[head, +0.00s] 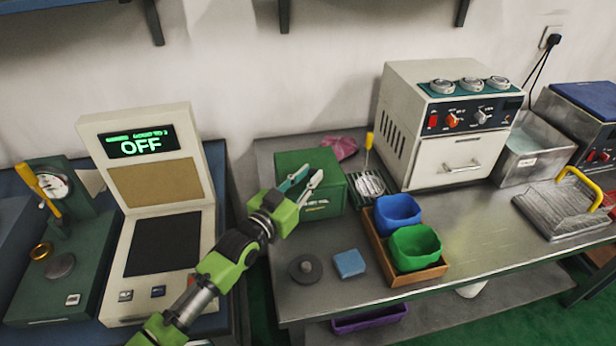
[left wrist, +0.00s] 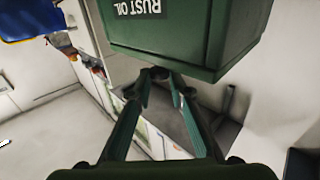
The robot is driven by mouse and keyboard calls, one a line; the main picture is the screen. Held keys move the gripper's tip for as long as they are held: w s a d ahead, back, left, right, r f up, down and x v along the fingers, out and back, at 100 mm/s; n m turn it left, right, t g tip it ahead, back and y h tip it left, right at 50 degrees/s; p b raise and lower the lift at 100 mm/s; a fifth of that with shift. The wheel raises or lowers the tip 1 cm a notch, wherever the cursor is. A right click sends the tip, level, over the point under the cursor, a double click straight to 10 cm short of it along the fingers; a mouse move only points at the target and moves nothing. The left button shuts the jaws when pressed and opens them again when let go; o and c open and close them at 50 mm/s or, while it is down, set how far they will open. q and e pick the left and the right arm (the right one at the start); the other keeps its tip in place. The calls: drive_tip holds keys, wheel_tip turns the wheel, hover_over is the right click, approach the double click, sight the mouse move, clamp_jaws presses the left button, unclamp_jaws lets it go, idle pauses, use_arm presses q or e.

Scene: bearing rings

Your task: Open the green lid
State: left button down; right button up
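The green box (head: 327,205) stands at the left end of the steel bench, its green lid (head: 298,158) on top and apparently closed. In the left wrist view the box (left wrist: 185,35) appears upside down with "RUST OIL" lettering. My left gripper (head: 311,172) reaches in front of the box, at about lid height. Its fingers hide part of the front. In the left wrist view the two fingertips (left wrist: 160,76) are apart with nothing between them, close to the box edge. I cannot tell whether they touch it. My right gripper is not in view.
A wooden tray (head: 420,278) holds a blue bin (head: 397,212) and a green bin (head: 415,247). A dark disc (head: 305,268) and a blue block (head: 349,263) lie in front of the box. A white oven (head: 440,130) stands right. An OFF display unit (head: 145,165) stands left.

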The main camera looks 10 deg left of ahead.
use_arm(q)
drive_tip(key=shift+r+p, duration=0.4)
drive_tip(key=shift+p, duration=0.2)
drive_tip(key=w+r+n+g+p, duration=0.1)
drive_tip(key=r+p, duration=0.1)
drive_tip(key=p, duration=0.1)
drive_tip(key=w+r+n+g+p, duration=0.1)
drive_tip(key=r+p, duration=0.1)
drive_tip(key=p, duration=0.1)
drive_tip(key=w+a+r+n+g+y+p, duration=0.1)
drive_tip(key=r+p, duration=0.1)
drive_tip(key=p, duration=0.2)
drive_tip(key=shift+r, duration=0.1)
drive_tip(key=w+a+r+n+g, duration=0.3)
drive_tip(key=w+r+g, duration=0.2)
drive_tip(key=w, duration=0.4)
drive_tip(key=shift+w+n+g, duration=0.25)
drive_tip(key=shift+n+g, duration=0.05)
drive_tip(key=c, duration=1.9)
unclamp_jaws()
drive_tip(key=shift+f, duration=0.1)
